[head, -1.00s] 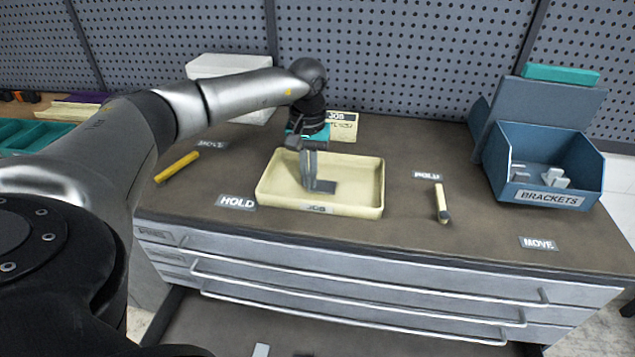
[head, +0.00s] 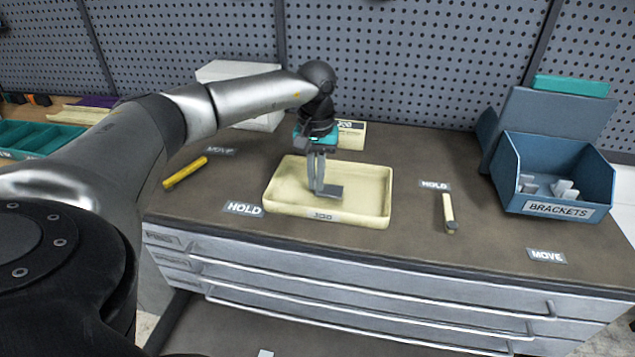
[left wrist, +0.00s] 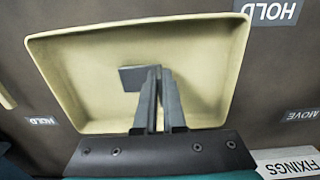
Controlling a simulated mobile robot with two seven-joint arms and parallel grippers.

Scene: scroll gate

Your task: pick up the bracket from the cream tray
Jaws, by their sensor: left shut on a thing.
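The cream tray (head: 375,210) stands on the workbench, with a label on its front wall. A dark grey bracket (head: 333,190) is in the tray area, between the fingers of my left gripper (head: 317,188). In the left wrist view the bracket (left wrist: 132,78) shows as a flat grey plate at the fingertips, and the gripper (left wrist: 158,75) is shut on it. Its other part is hidden by the fingers. In the head view the bracket looks slightly above the tray floor; the exact gap is hard to tell. My right gripper is not in view.
A blue bin (head: 557,180) labelled BRACKETS holds several grey pieces at the right. A yellow bar (head: 186,172) lies left of the tray, and a cream-handled tool (head: 448,212) lies right of it. A cream box (head: 351,135) stands behind. A pegboard (head: 400,60) closes the back.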

